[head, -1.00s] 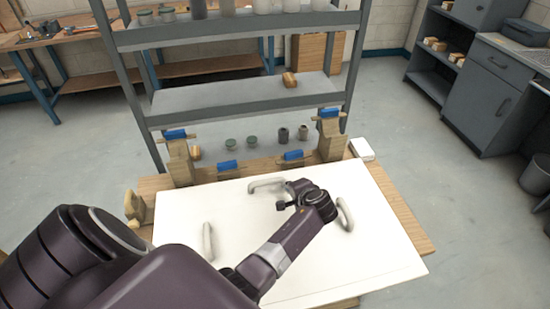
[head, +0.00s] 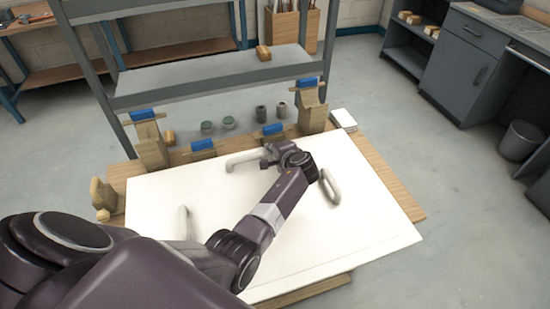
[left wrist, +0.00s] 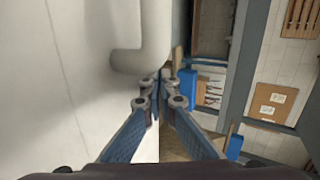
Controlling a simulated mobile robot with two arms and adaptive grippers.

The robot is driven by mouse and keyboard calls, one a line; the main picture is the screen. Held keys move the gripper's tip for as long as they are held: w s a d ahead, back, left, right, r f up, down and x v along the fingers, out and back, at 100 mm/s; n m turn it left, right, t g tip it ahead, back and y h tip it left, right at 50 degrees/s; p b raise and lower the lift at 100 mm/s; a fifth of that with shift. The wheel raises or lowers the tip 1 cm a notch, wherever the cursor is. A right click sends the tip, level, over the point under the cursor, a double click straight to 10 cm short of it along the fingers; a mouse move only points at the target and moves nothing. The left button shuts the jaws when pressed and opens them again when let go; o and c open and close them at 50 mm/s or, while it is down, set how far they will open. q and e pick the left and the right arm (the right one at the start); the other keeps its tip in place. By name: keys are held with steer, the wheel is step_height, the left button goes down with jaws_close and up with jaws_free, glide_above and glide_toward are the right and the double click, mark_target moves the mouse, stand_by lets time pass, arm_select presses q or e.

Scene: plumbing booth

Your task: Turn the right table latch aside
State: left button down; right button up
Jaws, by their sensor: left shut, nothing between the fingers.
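The right table latch, a small blue-topped piece (head: 272,129), sits at the back edge of the table just beyond the white panel (head: 350,215). A similar left one (head: 202,144) is along the same edge. My left arm reaches across the panel; its gripper (head: 267,160) is close in front of the right latch, fingers mostly hidden by the wrist. In the left wrist view my gripper (left wrist: 158,90) is shut and empty, beside a white bent handle (left wrist: 150,35). A blue piece (left wrist: 187,82) shows just past the fingertips; I cannot tell which latch. My right gripper is not in view.
White handles stand on the panel at its back (head: 245,158), right (head: 329,187) and left (head: 183,222). Wooden posts with blue tops rise at the back left (head: 150,146) and back right (head: 311,110). A grey shelf unit (head: 210,78) stands behind.

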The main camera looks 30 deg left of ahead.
mark_target(262, 138)
arm_select(q)
steer(key=shift+w+a+b, duration=0.2)
steer(key=shift+w+a, duration=0.2)
steer(key=shift+a, duration=0.2)
steer(key=shift+w+a+b, duration=0.2)
steer(key=shift+w+a, duration=0.15)
steer(key=shift+a, duration=0.2)
steer(key=shift+w+a+r, duration=0.1)
steer(key=shift+w+a, duration=0.2)
steer(key=shift+a, duration=0.1)
steer(key=shift+w+a+b, duration=0.25)
steer(key=shift+a+b, duration=0.25)
steer(key=shift+a, duration=0.1)
steer(key=shift+r, duration=0.15)
steer(key=shift+s, duration=0.1)
